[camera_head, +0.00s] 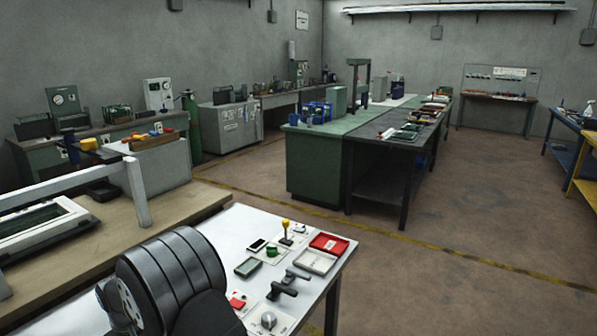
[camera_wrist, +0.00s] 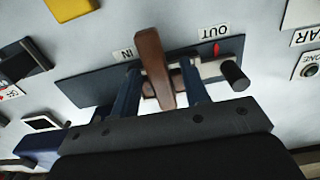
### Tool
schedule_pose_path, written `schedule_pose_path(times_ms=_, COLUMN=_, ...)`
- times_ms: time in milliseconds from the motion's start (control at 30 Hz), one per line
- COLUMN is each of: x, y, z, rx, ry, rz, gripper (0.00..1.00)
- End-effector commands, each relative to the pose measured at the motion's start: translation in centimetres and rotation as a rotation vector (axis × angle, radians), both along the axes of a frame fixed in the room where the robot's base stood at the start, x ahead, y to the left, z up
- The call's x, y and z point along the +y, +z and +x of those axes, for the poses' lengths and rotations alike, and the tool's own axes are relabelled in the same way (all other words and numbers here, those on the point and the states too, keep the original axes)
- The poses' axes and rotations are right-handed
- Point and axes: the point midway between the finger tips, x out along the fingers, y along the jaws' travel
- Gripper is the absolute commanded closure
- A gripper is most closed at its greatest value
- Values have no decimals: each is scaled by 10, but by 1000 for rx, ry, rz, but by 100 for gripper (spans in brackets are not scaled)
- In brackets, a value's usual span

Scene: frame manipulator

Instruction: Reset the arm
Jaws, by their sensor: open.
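In the wrist view my gripper (camera_wrist: 160,72) is open, with its two blue fingers apart. A brown upright bar (camera_wrist: 151,55) shows between the fingers; I cannot tell whether either finger touches it. Behind it lies a dark plate (camera_wrist: 90,88) marked IN on the left and OUT on the right, with a red mark near OUT. A light lever with a black knob (camera_wrist: 235,75) is at the plate's right end. In the head view my dark arm fills the lower left, and my gripper does not show clearly.
The white table (camera_head: 228,226) holds a red tray (camera_head: 328,243), a white tray (camera_head: 315,261), a yellow-topped lever (camera_head: 286,224), a black handle (camera_head: 282,290) and a round knob (camera_head: 268,320). A wooden bench (camera_head: 185,207) adjoins at left. Open floor lies to the right.

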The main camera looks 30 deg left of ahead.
Motion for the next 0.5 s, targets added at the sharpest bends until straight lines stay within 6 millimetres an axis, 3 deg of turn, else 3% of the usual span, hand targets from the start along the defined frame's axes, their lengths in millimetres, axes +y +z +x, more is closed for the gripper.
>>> schedule_pose_path(times_ms=33, x=-1, y=-10, z=0, rx=0, ry=0, rz=-3, gripper=58)
schedule_pose_path(times_ms=200, x=1, y=20, z=0, rx=0, ry=0, rz=3, gripper=58)
schedule_pose_path(times_ms=500, x=0, y=33, z=0, rx=0, ry=0, rz=1, gripper=58)
